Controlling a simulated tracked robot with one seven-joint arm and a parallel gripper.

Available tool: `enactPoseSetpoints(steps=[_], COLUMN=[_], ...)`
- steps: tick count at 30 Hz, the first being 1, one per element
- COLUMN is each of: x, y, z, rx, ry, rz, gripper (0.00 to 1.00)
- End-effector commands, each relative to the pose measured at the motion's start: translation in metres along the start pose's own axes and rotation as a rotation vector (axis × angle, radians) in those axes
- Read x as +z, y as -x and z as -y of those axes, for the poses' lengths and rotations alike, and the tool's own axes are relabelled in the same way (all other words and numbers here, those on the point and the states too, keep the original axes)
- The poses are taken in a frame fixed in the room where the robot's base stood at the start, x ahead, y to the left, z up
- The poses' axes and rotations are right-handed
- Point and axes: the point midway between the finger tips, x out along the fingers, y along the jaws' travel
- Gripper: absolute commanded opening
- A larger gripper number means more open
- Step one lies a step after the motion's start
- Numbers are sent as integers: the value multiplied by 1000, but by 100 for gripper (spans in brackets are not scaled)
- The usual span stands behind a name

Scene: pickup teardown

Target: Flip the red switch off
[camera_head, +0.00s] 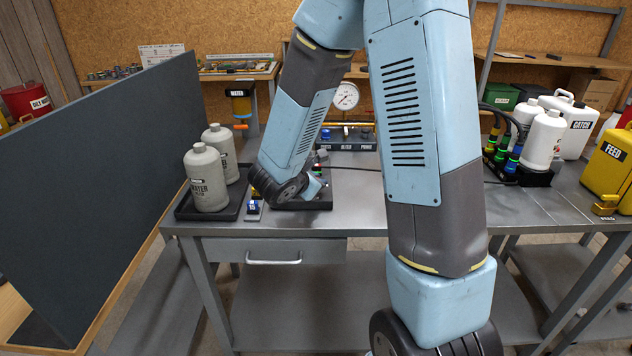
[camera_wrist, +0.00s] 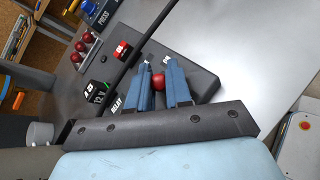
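In the wrist view, a small round red knob (camera_wrist: 158,83) shows in the gap between the two blue fingers of my gripper (camera_wrist: 158,63). It appears to be the red switch, on or above a dark panel (camera_wrist: 203,86). The fingers stand apart, one on each side of the knob in the picture. I cannot tell whether they touch it. A red block with a pale label (camera_wrist: 122,49) sits on the panel beyond the fingers. In the head view, my gripper (camera_head: 316,184) is low over the dark panel (camera_head: 321,204) on the bench, and my arm hides much of it.
Grey bottles (camera_head: 206,180) stand in a tray left of the panel, beside a small blue switch (camera_head: 254,207). A pressure gauge (camera_head: 346,95) stands behind. Bare bench (camera_head: 365,215) lies to the panel's right.

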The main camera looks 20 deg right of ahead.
Motion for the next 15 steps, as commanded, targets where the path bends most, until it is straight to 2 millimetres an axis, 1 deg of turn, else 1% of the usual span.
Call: enactPoseSetpoints(steps=[1,7,15], x=[-2,-1,0], y=[0,0,1], z=[0,0,0], rx=[1,0,-1], ry=[2,1,0], rz=[-4,-2,0], gripper=[23,43,43])
